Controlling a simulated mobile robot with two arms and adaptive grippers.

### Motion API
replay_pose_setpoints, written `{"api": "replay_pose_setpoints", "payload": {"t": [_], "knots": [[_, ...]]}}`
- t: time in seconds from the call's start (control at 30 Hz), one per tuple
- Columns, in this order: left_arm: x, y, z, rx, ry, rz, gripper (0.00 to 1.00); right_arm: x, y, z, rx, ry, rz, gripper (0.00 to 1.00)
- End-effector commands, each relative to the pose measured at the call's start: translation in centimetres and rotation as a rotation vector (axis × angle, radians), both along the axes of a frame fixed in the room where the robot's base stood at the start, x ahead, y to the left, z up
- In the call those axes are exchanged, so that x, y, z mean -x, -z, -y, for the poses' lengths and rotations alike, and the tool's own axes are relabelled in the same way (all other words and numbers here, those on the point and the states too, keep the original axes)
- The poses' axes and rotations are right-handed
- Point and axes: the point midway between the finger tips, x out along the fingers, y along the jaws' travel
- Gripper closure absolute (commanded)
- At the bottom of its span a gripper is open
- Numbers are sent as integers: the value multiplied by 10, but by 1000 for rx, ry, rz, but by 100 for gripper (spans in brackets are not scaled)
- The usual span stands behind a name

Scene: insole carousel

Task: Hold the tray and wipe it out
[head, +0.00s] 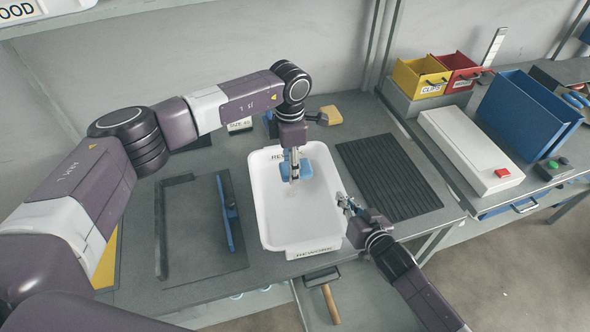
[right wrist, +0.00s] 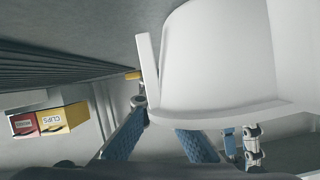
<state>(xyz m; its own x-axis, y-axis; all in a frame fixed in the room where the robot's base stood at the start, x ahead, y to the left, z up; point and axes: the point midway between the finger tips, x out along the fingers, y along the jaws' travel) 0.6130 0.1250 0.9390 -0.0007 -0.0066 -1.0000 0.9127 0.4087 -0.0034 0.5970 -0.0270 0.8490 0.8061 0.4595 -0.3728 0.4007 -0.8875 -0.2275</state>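The white tray (head: 264,215) with REWORK labels lies on the grey bench. My left gripper (head: 294,172) reaches down into its far half and looks shut on a blue wiping pad (head: 307,172), at or near the tray floor. Exact contact is hard to see. My right gripper (head: 346,203) is at the tray's right wall. In the right wrist view, the blue fingers of my right gripper (right wrist: 162,138) stand apart, with the tray's wall (right wrist: 205,60) close to their tips. I cannot tell whether they touch it.
A black ribbed mat (head: 390,177) lies right of the tray. A dark mat with a blue-handled tool (head: 230,215) lies to its left. A yellow block (head: 331,115) sits behind. Yellow (head: 420,80) and red (head: 458,70) bins stand on the right bench.

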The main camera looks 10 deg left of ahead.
Motion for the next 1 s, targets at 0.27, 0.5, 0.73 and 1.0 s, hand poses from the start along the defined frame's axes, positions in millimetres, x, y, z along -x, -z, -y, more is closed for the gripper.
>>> {"api": "replay_pose_setpoints", "payload": {"t": [0.27, 0.5, 0.73, 1.0], "knots": [[-10, 47, -18, -7, 187, -3, 77, 0, 0, 0, 0, 0, 0, 100], [-11, 61, -20, -8, 218, -3, 77, 0, 0, 0, 0, 0, 0, 100], [-11, 78, -20, -9, 216, -4, 77, 0, 0, 0, 0, 0, 0, 100], [-12, 83, -20, -8, 216, -1, 77, 0, 0, 0, 0, 0, 0, 100]]}}
